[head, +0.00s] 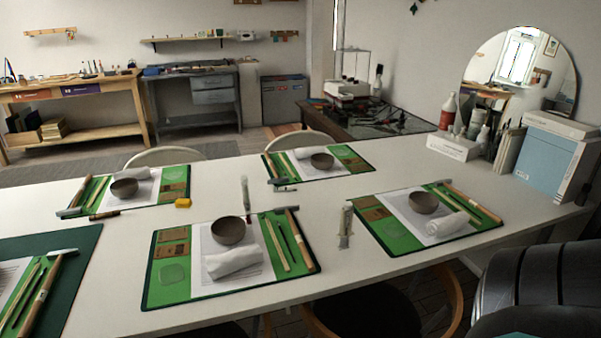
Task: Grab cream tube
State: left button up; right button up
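Two slim, pale tube-like items stand out on the white table. One (345,226) lies between the two front green mats, and the other (246,196) lies farther back near the table's middle. Both have a light body, but they are too small to read, so I cannot tell which is the cream tube. Neither of my grippers shows in the head view, and nothing is seen touching these items.
Green mats (161,271) on the white table (330,190) hold bowls (228,231), rolled white cloths (234,262) and tools. Bottles, a blue box (545,165) and a round mirror (520,72) stand at the right. A large dark shape fills the lower right corner.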

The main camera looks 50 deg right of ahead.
aim_at(347, 216)
jog(key=z, duration=1.8)
